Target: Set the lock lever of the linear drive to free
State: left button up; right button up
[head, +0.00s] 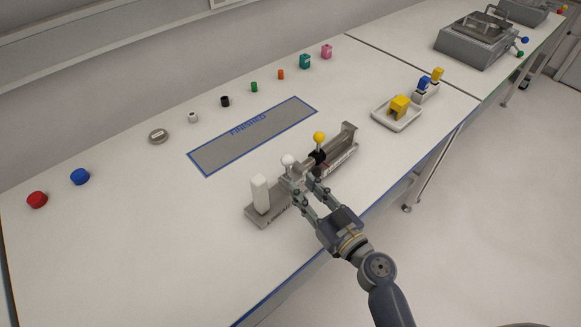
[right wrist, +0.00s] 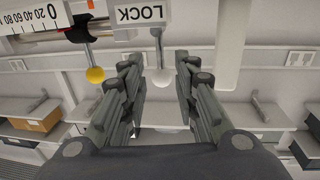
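The linear drive (head: 263,213) lies along the front part of the table. Its white-knobbed lever (head: 288,160) stands up near the middle; in the right wrist view this lever (right wrist: 161,78) sits beside a LOCK label (right wrist: 140,14). A yellow-knobbed lever (head: 319,137) stands farther right, also seen beside a scale in the right wrist view (right wrist: 95,74). My right gripper (head: 299,181) is at the drive's front side. In the right wrist view its fingers (right wrist: 159,65) are apart, with the white knob between them and gaps showing on both sides. My left gripper is not in view.
A white block (head: 260,194) stands at the drive's left end. Behind the drive is the flat FINISHED area (head: 252,135), empty. A white tray (head: 396,118) with a yellow part lies to the right. Several small coloured pieces line the back of the table.

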aim_at(287, 168)
jog(key=p+x, duration=0.1)
jog(key=x, duration=0.3)
jog(key=shift+w+a, duration=0.2)
jog(key=shift+w, duration=0.15)
jog(key=shift+w+a, duration=0.3)
jog(key=shift+w, duration=0.2)
jog(key=shift+w+a+f+p, duration=0.1)
jog(key=shift+w+a+p, duration=0.05)
jog(key=shift+w+p, duration=0.15)
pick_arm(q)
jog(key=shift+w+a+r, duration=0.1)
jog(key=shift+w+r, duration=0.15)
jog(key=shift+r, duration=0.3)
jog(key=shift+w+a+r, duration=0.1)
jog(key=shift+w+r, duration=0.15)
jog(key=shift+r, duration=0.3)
pick_arm(e)
jog(key=shift+c, duration=0.5)
jog(key=c, duration=0.4)
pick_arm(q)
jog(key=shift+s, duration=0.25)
pick_arm(e)
grip_shut()
